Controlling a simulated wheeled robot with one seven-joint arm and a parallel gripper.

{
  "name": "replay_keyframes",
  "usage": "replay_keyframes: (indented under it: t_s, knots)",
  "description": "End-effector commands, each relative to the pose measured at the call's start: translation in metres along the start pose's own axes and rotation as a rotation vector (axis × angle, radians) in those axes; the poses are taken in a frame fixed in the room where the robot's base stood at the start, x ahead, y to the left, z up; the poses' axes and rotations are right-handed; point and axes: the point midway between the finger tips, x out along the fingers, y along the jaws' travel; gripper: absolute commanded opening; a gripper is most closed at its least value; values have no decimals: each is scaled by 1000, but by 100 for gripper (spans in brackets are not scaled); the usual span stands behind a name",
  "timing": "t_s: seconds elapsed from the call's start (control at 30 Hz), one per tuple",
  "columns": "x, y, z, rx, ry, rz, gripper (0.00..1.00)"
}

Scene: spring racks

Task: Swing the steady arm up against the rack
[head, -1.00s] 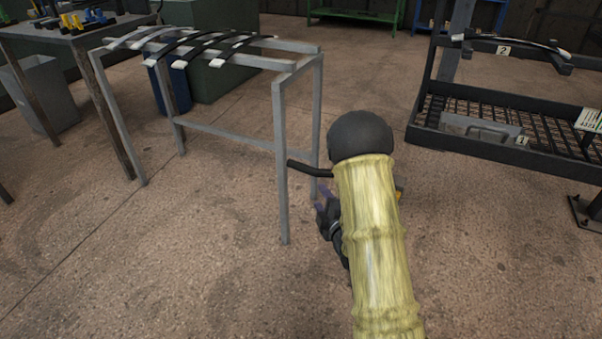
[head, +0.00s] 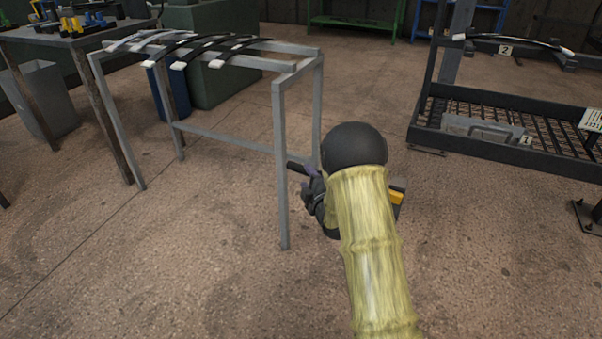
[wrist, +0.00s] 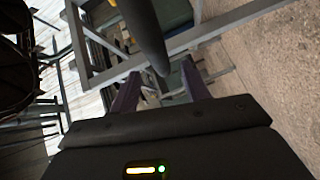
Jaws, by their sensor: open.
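The grey rack (head: 282,165) is a metal frame with several black leaf springs (head: 208,52) with white ends across its top. The steady arm (head: 297,167) is a short dark bar at the rack's near right leg, about mid height. In the wrist view a dark rounded bar (wrist: 148,35), apparently the steady arm, comes down from the top, its end above the gap between my fingers. My gripper (head: 309,182) is open beside the bar, with purple fingers; it also shows in the wrist view (wrist: 160,88). Whether the fingers touch the bar is unclear. My sleeved arm hides part of this area.
A black mesh rack (head: 425,140) with a spring (head: 515,43) and a grey case (head: 485,130) stands at the right. A workbench (head: 75,38) and grey bin (head: 45,95) are at the left. The floor between the racks is clear.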

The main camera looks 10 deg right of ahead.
Motion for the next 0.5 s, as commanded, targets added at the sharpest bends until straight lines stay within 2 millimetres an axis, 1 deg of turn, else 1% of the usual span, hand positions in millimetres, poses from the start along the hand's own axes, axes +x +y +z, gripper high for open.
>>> replay_keyframes:
  t_s: [0.03,0.1,0.3,0.4,0.5]
  knots:
    - [9,-2,0,0,2,2,47]
    - [20,-3,0,0,2,2,47]
    - [48,-2,0,-1,1,2,47]
    - [57,-2,0,0,1,1,47]
    - [62,-1,0,0,0,0,47]
